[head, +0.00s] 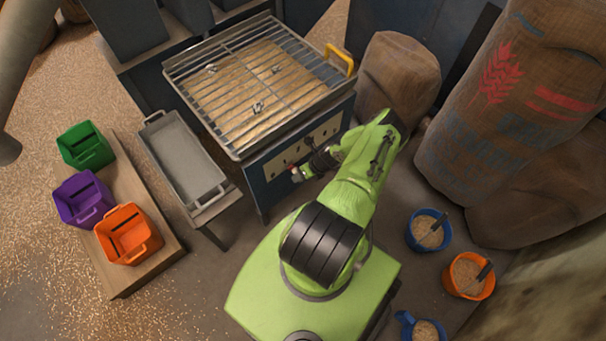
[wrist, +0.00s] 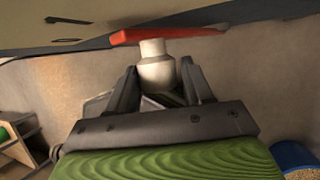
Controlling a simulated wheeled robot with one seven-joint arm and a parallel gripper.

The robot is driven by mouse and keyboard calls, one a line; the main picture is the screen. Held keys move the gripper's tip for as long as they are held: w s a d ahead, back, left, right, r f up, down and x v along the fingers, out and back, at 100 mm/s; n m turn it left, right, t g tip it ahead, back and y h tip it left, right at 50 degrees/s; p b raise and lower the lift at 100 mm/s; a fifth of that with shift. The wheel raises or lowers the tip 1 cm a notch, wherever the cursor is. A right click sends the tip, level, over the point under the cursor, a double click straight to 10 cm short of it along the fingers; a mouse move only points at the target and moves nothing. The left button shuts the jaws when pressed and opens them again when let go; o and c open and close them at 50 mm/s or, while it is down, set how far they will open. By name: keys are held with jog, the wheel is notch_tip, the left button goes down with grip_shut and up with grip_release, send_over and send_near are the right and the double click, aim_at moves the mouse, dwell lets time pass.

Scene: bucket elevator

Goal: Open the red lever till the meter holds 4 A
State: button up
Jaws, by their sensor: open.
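The red lever (wrist: 180,34) crosses the top of the wrist view, with a pale knob (wrist: 156,68) below it. My gripper (wrist: 159,76) is open, with one dark finger on each side of the knob; I cannot tell whether either touches it. In the head view my gripper (head: 304,173) is at the cream panel (head: 285,160) on the front of the blue machine. The lever is mostly hidden there, with only a small red spot by the fingers. I cannot make out a meter reading in either view.
A barred grate (head: 258,85) with a yellow handle (head: 341,58) tops the machine. A grey tray (head: 183,158) stands to its left, beside green, purple and orange bins (head: 128,234). Sacks (head: 510,110) and small buckets of grain (head: 428,230) crowd the right.

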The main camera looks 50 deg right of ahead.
jog(key=shift+o, duration=1.3)
jog(key=p+v, duration=0.5)
jog(key=v, duration=1)
jog(key=shift+s+r+p, duration=0.25)
jog(key=shift+r+p, duration=0.05)
jog(key=shift+p, duration=0.1)
jog(key=shift+d, duration=0.1)
